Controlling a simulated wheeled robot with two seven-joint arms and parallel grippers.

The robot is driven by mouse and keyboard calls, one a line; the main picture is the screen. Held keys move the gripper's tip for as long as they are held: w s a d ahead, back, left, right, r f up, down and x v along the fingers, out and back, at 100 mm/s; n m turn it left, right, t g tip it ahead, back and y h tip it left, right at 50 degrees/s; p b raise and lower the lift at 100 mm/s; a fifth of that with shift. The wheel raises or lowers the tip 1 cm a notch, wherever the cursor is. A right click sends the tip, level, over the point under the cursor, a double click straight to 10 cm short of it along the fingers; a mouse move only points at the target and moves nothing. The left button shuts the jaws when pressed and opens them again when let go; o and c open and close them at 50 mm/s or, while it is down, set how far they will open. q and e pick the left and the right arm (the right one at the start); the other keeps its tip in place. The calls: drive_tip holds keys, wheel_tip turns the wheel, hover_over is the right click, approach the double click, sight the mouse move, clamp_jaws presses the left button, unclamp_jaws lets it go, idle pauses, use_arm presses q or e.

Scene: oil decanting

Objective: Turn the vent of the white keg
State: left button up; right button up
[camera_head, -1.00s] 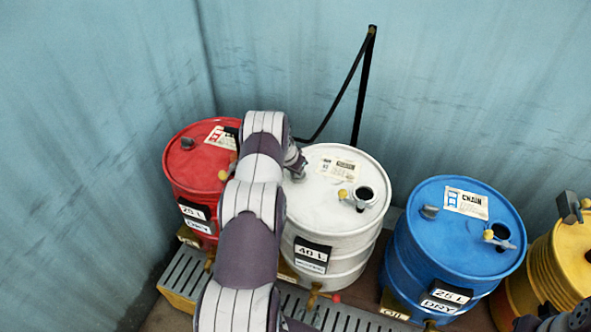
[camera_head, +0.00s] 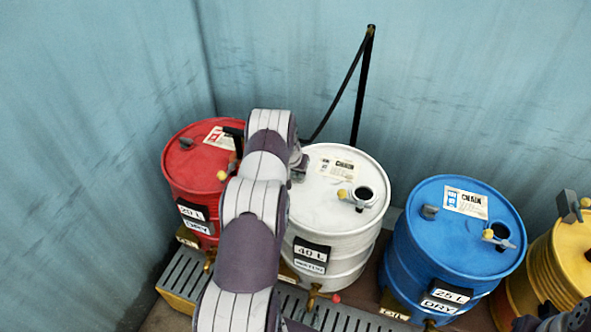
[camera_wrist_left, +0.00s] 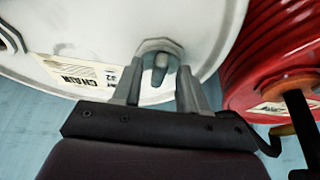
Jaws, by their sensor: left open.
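The white keg (camera_head: 335,215) stands between the red and blue kegs, with a label, a yellow-tipped fitting and a dark round opening on its lid. In the left wrist view its lid (camera_wrist_left: 105,25) fills the upper left. The grey vent (camera_wrist_left: 160,68) sits near the lid's rim on a round base. My left gripper (camera_wrist_left: 159,88) is open, with one finger on each side of the vent; I cannot tell whether they touch it. In the head view my left gripper (camera_head: 299,168) is over the lid's left edge, and the vent is mostly hidden there.
The red keg (camera_head: 185,165) stands close on the left, partly behind my left arm. The blue keg (camera_head: 455,235) and yellow keg (camera_head: 560,260) are to the right. A black post with a hose (camera_head: 365,85) rises behind. A dark shape at the bottom right edge is unclear.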

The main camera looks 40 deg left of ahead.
use_arm(q)
drive_tip(key=shift+s+r, duration=0.1)
drive_tip(key=shift+r, duration=0.4)
drive_tip(key=b+v, duration=0.3)
drive_tip(key=v, duration=0.8)
drive_tip(key=shift+r, duration=0.3)
drive_tip(key=shift+s+d, duration=0.15)
